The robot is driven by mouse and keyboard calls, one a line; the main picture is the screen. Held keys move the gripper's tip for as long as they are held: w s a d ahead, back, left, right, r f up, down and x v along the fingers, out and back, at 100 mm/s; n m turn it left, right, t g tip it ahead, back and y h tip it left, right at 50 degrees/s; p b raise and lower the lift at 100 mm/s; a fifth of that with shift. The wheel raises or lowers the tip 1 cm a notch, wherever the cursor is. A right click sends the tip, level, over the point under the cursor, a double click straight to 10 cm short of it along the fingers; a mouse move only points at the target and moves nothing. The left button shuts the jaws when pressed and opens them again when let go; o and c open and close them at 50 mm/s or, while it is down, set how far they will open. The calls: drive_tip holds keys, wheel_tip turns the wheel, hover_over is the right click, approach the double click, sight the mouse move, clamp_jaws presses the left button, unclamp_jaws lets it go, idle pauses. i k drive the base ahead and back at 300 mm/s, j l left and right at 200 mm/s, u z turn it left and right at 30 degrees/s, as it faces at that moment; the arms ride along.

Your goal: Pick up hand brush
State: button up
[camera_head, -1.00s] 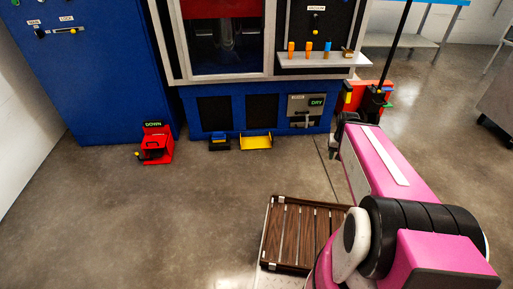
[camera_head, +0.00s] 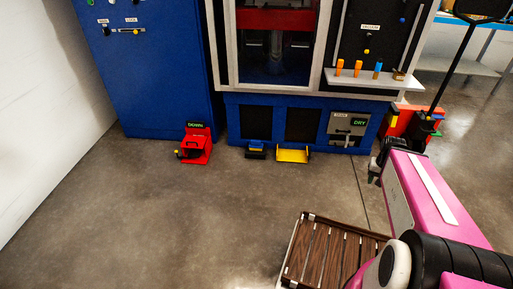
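A small blue and black object (camera_head: 256,150), which looks like the hand brush, is on the floor at the foot of the blue machine. A yellow dustpan-like tray (camera_head: 292,156) lies just to its right. My gripper (camera_head: 375,172) is dark and small at the far end of my pink arm, right of the tray and apart from both. Its fingers are too small and dark to tell whether they are open or shut. I see nothing held in it.
A red box labelled DOWN (camera_head: 196,146) stands left of the brush. A slatted brown wooden platform (camera_head: 330,252) lies on the floor in front, partly behind my arm. A red bin (camera_head: 410,122) with tools stands at right. The floor at left and centre is clear.

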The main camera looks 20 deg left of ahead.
sight(254, 145)
drive_tip(key=i+j+u, duration=0.15)
drive_tip(key=i+j, duration=0.2)
drive_tip(key=j, duration=0.3)
drive_tip(key=i+j+u, duration=0.1)
drive_tip(key=i+j, duration=0.25)
drive_tip(key=j, duration=0.3)
drive_tip(key=i+j+u, duration=0.15)
drive_tip(key=i+j, duration=0.2)
drive_tip(key=j, duration=0.2)
drive_tip(key=i+j+u, duration=0.1)
drive_tip(key=i+j, duration=0.35)
drive_tip(key=j, duration=0.1)
